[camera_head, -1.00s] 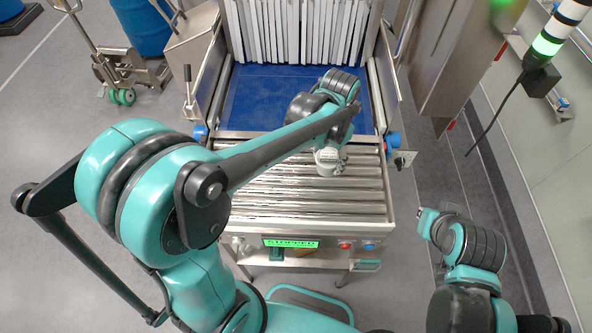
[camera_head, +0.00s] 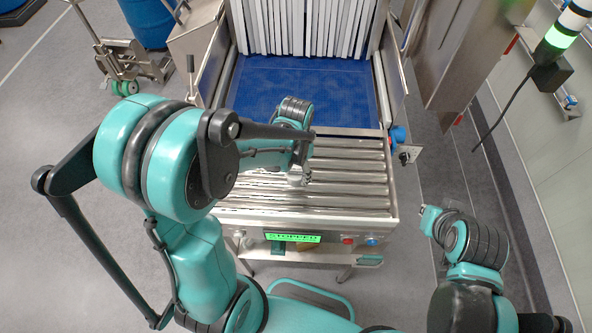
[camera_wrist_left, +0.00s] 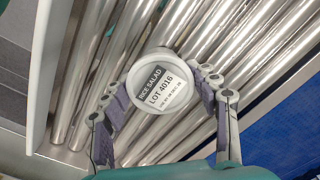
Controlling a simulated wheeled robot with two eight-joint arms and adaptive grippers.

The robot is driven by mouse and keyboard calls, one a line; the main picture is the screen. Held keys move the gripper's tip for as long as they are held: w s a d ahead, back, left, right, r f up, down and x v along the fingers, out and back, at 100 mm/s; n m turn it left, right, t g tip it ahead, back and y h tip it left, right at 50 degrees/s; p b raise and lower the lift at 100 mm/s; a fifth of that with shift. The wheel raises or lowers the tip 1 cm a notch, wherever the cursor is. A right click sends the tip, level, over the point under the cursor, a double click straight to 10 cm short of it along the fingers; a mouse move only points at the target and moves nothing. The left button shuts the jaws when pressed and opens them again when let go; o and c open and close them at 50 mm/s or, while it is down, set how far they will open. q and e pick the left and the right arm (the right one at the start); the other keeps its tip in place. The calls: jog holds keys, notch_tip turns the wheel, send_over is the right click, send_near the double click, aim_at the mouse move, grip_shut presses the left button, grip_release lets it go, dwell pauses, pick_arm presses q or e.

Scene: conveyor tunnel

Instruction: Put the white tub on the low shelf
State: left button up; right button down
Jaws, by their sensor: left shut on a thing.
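The white tub is round, and its lid label reads "RICE SALAD LOT 4016" in the left wrist view (camera_wrist_left: 163,88). My left gripper (camera_head: 299,179) is shut on it, with a finger on each side in the wrist view. The tub is over the steel rollers (camera_head: 347,187); I cannot tell whether it touches them. In the head view the tub is mostly hidden by my gripper. A metal shelf-like surface (camera_head: 315,249) shows under the roller table's front panel, largely covered by it. My right gripper (camera_head: 428,217) is at the lower right, its fingers unclear, away from the tub.
A blue belt (camera_head: 300,88) runs under white strip curtains (camera_head: 300,28) behind the rollers. The front panel has a green "STOPPED" display (camera_head: 293,238) and buttons. A pallet jack (camera_head: 128,65) stands at the upper left. Grey floor is open on the left.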

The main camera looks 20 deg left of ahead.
pick_arm(q)
jog(key=o, duration=1.3)
jog(key=shift+f, duration=0.15)
jog(key=o, duration=0.4)
